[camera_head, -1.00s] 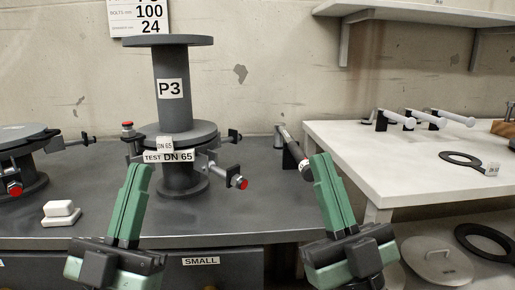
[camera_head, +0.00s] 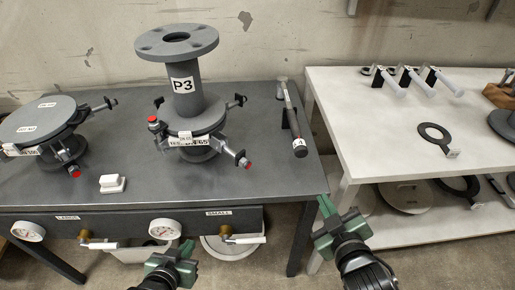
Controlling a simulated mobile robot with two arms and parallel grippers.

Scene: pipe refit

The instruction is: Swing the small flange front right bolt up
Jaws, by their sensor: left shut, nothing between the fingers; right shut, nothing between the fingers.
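The small flange (camera_head: 208,119) is a grey disc pair under the pipe spool marked P3 (camera_head: 184,84), on the dark bench. Its front right bolt (camera_head: 232,153) sticks outward to the right and slopes down, with a red end. The front left bolt (camera_head: 156,128) stands upright with a red top. Two dark bolts stick out at the back. My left gripper (camera_head: 181,248) is below the bench's front edge, well short of the flange, its fingers foreshortened. My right gripper (camera_head: 325,205) is shut and empty, right of the bench's front corner. Both are apart from the bolt.
A larger flange (camera_head: 40,118) stands at the left. A white block (camera_head: 112,184) lies on the bench. A dark handled tool (camera_head: 292,118) lies right of the small flange. A white table (camera_head: 400,150) stands at the right. Gauges and valve handles line the bench front.

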